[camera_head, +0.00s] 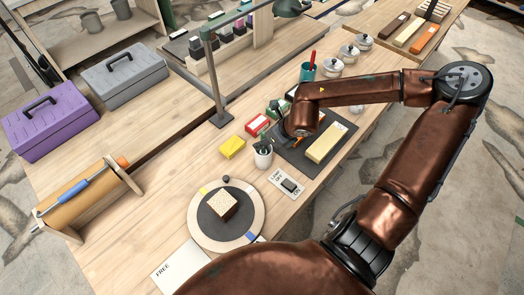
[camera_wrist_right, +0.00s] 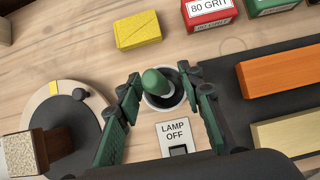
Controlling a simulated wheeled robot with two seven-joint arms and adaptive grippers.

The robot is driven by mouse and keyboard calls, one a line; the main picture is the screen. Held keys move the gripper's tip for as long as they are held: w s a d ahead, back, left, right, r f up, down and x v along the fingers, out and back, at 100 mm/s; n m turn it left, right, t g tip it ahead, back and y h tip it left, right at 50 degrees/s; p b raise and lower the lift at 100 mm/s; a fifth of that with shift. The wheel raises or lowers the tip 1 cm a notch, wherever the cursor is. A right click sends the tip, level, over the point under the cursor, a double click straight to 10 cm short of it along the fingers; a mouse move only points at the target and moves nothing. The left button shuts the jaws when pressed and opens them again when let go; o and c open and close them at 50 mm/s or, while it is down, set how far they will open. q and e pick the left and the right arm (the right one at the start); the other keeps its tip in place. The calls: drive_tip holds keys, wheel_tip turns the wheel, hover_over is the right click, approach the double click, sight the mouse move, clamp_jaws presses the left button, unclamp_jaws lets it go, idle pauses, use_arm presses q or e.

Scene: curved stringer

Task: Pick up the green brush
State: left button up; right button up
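The green brush (camera_wrist_right: 157,82) stands in a white cup (camera_wrist_right: 165,99), its rounded green end pointing up at the wrist camera. In the head view the white cup (camera_head: 263,160) stands on the bench between the turntable and the dark mat; the brush is hard to pick out there. My right gripper (camera_wrist_right: 165,95) is open above the cup, with one green-padded finger on each side of the brush. Both fingers look apart from the brush. The gripper (camera_head: 268,144) is small in the head view, partly hidden by its arm. My left gripper is not in view.
A yellow block (camera_head: 232,147) and a red 80 grit box (camera_wrist_right: 209,11) lie behind the cup. A lamp switch (camera_head: 290,185) is in front. The turntable (camera_head: 248,230) is at left, the dark mat (camera_head: 301,155) at right. A lamp post (camera_head: 215,85) rises behind.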

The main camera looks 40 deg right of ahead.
drive_tip(key=shift+w+a, duration=0.1)
drive_tip(key=shift+c, duration=0.5)
clamp_jaws()
